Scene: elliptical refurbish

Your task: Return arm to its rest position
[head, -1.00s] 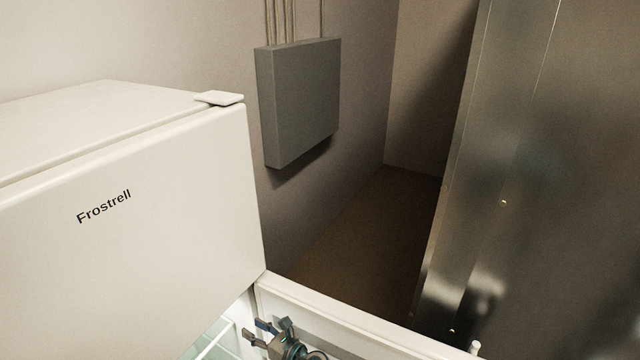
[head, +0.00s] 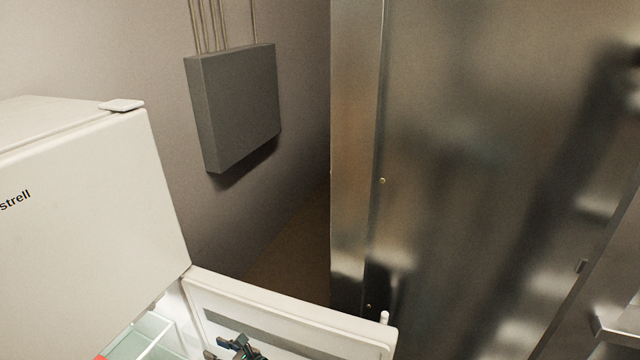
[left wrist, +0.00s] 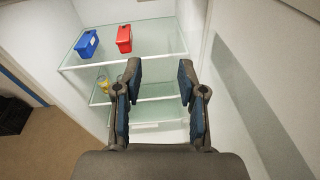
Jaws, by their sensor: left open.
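My left gripper (left wrist: 160,85) is open and empty in the left wrist view. Its two fingers with blue pads stand apart in front of the fridge's glass shelves. In the head view the left gripper (head: 232,348) shows at the bottom edge, beside the inside of the open lower fridge door (head: 290,312); the rest of the arm is out of the picture. My right gripper is not in view.
The white fridge (head: 80,220) stands at left. A blue box (left wrist: 87,43) and a red box (left wrist: 124,39) sit on its top glass shelf (left wrist: 150,50). A grey wall box (head: 240,105) and a large metal cabinet (head: 470,180) stand beyond. Dark crate (left wrist: 12,115) on the floor.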

